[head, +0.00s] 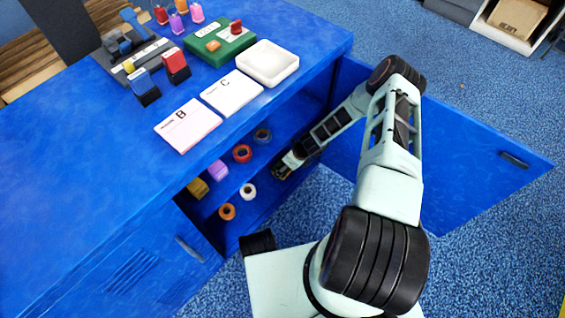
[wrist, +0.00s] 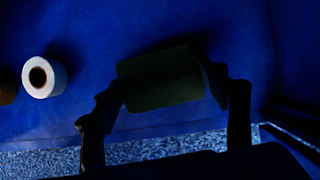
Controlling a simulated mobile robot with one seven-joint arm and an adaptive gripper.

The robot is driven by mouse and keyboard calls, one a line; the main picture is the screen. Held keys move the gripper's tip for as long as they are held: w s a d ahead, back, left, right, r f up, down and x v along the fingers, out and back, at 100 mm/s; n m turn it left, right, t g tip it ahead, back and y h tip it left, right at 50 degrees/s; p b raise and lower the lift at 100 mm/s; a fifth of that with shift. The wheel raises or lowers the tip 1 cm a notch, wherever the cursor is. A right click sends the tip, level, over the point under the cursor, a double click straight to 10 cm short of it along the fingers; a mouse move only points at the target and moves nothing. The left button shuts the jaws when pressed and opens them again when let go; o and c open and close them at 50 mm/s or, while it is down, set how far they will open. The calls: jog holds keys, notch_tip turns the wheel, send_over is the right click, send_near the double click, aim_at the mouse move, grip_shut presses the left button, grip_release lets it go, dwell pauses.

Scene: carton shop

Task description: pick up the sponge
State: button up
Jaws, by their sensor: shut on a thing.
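The sponge, a dark olive block (wrist: 160,80), sits between the two fingers of my gripper (wrist: 163,87) in the wrist view. The fingers touch its left and right ends, and the gripper is shut on it. In the head view my gripper (head: 284,167) reaches into the open blue cabinet, at the right side of the shelf. The sponge is hard to make out there. Shadow hides whether it touches the shelf.
Tape rolls stand on the shelf: white (head: 248,190), orange (head: 227,211), red (head: 242,153) and dark (head: 262,135). The open cabinet door (head: 460,165) stands right of my arm.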

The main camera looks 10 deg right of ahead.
jog(key=s+d+p, duration=0.4)
jog(key=s+d, duration=0.6)
jog(key=s, duration=0.3)
jog(key=shift+d, duration=0.3)
jog(key=shift+o, duration=0.5)
